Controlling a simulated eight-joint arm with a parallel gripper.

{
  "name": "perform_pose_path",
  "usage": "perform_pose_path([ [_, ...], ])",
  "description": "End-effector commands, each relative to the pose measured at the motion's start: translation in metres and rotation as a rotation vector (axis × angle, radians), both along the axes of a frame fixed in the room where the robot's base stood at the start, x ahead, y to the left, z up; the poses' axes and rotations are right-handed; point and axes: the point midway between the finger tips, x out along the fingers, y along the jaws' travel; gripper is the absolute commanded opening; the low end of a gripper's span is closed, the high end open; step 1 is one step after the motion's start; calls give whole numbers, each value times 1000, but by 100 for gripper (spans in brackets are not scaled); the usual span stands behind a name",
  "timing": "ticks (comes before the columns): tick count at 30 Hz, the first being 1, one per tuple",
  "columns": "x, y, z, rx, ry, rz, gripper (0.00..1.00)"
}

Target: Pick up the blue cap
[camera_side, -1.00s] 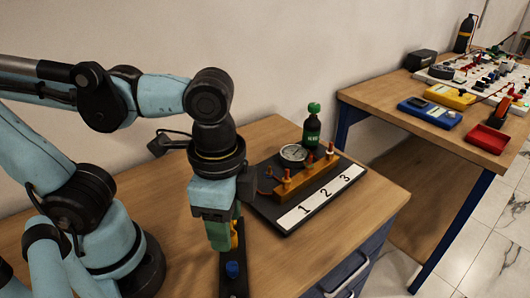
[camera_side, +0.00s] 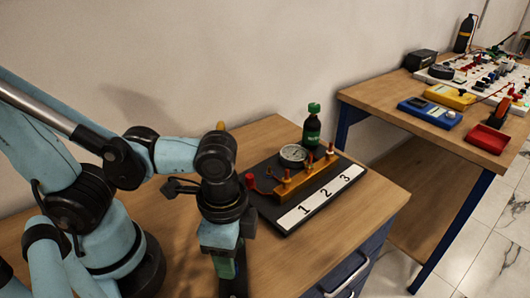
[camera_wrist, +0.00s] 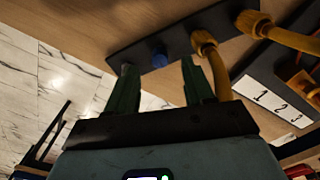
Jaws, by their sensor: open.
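The blue cap (camera_wrist: 159,58) sits on a dark strip (camera_wrist: 130,47) in the wrist view. In the side view the cap is hidden behind my gripper, and only a little of the strip shows. My gripper (camera_wrist: 160,70) is open, with its two green fingers apart. In the wrist view the cap appears between and just beyond the fingertips, with nothing held. In the side view my gripper (camera_side: 226,268) points down over the strip. I cannot tell how high the fingertips are above it.
Yellow hose ends (camera_wrist: 205,42) stand on the strip, close to the right finger. A dark board (camera_side: 282,229) numbered 1, 2, 3 carries a gauge (camera_side: 292,154) and a brass block (camera_side: 305,180). A green bottle (camera_side: 312,128) stands behind. A second bench holds meters and a red tray (camera_side: 489,139).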

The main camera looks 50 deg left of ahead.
Motion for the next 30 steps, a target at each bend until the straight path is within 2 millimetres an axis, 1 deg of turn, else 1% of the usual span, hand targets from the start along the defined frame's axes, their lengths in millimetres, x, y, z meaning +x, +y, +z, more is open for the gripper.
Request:
perform_pose_path([
  [6, 0, 0, -18, 0, 0, 0, 52],
  [12, 0, 0, -30, -2, -1, 0, 52],
  [23, 0, 0, -34, -3, 0, -1, 52],
  [24, 0, 0, -34, -3, 0, -1, 51],
  [25, 0, 0, -34, -3, 0, -1, 46],
  [30, 0, 0, -34, -3, 0, -1, 20],
])
